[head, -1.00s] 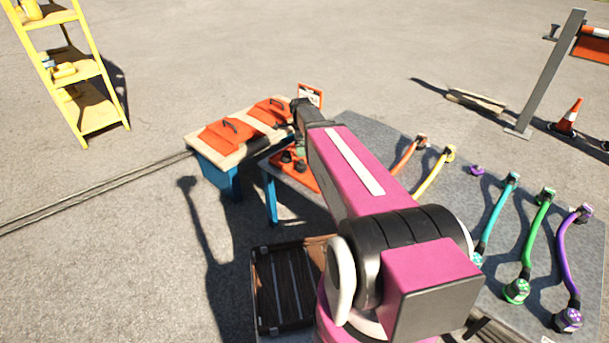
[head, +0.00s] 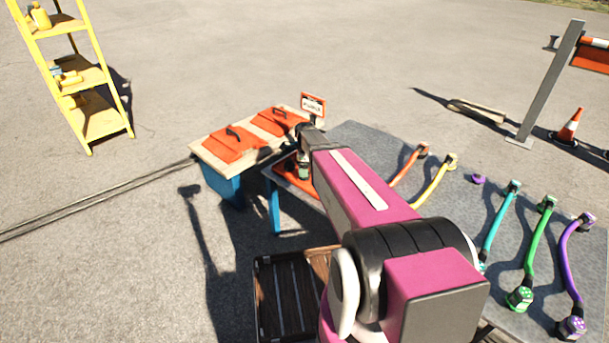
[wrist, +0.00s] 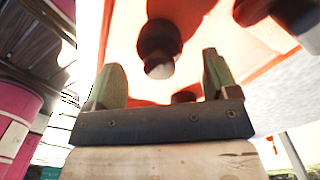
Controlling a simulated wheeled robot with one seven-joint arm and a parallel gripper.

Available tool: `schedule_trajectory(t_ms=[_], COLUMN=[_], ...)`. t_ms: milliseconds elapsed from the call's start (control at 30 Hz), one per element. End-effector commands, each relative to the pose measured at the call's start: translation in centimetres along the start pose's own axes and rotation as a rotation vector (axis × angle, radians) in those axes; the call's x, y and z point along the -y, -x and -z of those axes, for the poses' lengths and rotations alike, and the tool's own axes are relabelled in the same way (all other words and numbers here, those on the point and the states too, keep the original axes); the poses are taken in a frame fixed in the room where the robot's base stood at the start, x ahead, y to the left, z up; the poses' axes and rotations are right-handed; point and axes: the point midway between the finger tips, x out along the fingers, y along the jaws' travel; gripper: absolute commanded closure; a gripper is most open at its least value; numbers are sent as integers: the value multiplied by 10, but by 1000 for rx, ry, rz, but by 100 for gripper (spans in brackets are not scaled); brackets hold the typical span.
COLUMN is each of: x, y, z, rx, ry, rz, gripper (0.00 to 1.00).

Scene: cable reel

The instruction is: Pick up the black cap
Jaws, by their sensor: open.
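A black cap (wrist: 160,45) stands on an orange panel in the wrist view, ahead of and between my fingers. My gripper (wrist: 163,75) is open, with a green finger on either side and nothing between the tips; the cap appears apart from both. A second dark piece (wrist: 185,97) shows low between the fingers, and another dark part (wrist: 260,8) is at the top right. In the head view the orange panel (head: 292,187) lies at the table's left end. My gripper (head: 303,170) is over it, and my arm hides the caps there.
The grey table (head: 350,135) carries orange, yellow, teal, green and purple cables (head: 497,220) to the right. A small purple piece (head: 478,179) lies near its back. A wooden bench with orange lids (head: 232,143) adjoins at left. A brown slatted crate (head: 285,295) stands in front.

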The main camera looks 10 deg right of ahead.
Motion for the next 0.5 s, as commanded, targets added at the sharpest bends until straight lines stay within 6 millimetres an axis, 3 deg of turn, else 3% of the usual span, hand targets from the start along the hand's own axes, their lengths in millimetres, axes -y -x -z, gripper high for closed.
schedule_trajectory(t_ms=[233,500], x=[0,-1], y=[-33,-36], z=[1,1], rx=[0,0], ry=[0,0], rz=[0,0], gripper=[20,23])
